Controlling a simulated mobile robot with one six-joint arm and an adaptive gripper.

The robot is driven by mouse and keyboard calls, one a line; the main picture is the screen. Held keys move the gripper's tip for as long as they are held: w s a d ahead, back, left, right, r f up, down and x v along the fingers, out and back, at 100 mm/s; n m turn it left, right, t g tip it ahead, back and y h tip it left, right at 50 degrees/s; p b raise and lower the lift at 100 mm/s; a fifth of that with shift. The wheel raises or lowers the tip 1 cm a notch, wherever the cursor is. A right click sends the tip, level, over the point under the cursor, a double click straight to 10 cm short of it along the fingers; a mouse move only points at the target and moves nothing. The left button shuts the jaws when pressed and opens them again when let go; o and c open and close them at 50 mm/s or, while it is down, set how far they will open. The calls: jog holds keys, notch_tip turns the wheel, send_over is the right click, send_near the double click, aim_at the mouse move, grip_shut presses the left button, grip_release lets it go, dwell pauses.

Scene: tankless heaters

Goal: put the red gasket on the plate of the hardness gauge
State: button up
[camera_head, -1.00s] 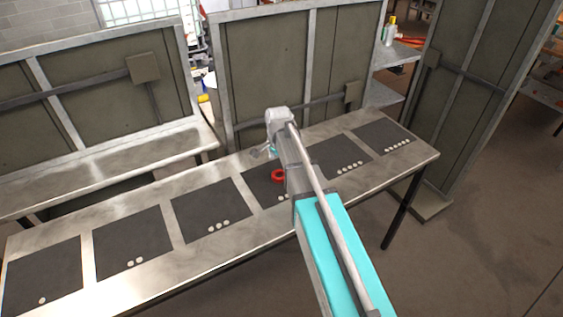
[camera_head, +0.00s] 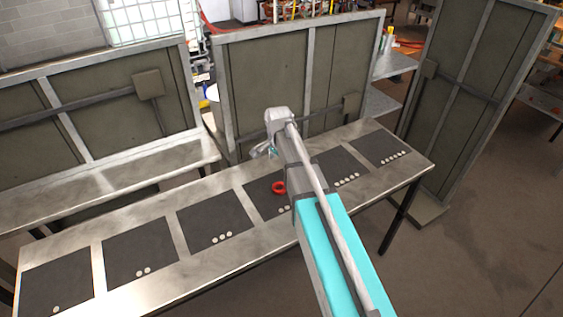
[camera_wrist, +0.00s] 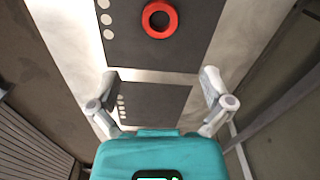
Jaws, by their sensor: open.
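The red gasket (camera_head: 278,187), a thick ring, lies flat on a dark square mat (camera_head: 258,196) on the metal bench. It also shows at the top of the wrist view (camera_wrist: 159,19) on the mat there, with white dots along the mat's left side. My gripper (camera_head: 262,152) is above the bench, up and left of the gasket in the head view. In the wrist view my gripper (camera_wrist: 160,95) has its two fingers wide apart with nothing between them, apart from the gasket. I see no hardness gauge that I can identify in either view.
The metal bench (camera_head: 92,221) carries a row of dark mats marked with differing numbers of white dots; the other mats look empty. Tall framed panels (camera_head: 290,75) stand behind it. Another panel (camera_head: 478,95) stands at the right. Open floor (camera_head: 470,240) lies at the right.

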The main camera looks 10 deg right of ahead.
dwell(0.7)
jog(key=s+d+n, duration=0.2)
jog(key=s+n, duration=1)
jog(key=s, duration=0.7)
jog(key=shift+s+n, duration=0.15)
jog(key=shift+n, duration=0.15)
jog(key=c, duration=0.6)
jog(key=shift+d, duration=0.15)
